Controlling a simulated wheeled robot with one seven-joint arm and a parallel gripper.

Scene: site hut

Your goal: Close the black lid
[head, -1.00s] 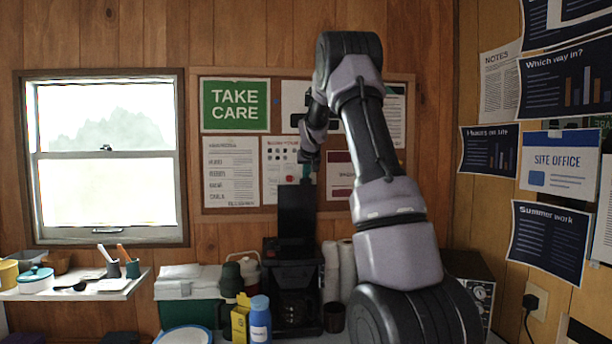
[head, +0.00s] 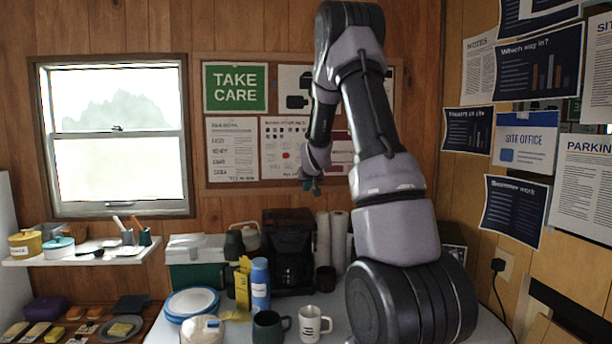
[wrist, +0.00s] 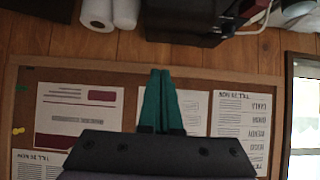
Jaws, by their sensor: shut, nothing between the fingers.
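The black lid (head: 288,215) lies down on top of the black coffee machine (head: 289,275) on the counter and looks shut, though a small gap could not be made out. My gripper (head: 313,187) is above and slightly right of the lid, in front of the pinboard, apart from it. In the wrist view my gripper (wrist: 160,73) shows its teal fingers together with nothing between them. The dark coffee machine (wrist: 182,18) shows at the top edge of that view, clear of the fingertips.
A blue bottle (head: 260,284), a yellow carton (head: 242,288), two mugs (head: 270,328) (head: 312,325) and stacked plates (head: 192,304) crowd the counter before and left of the machine. Paper rolls (head: 338,242) stand at its right. The pinboard (head: 199,150) is behind my gripper.

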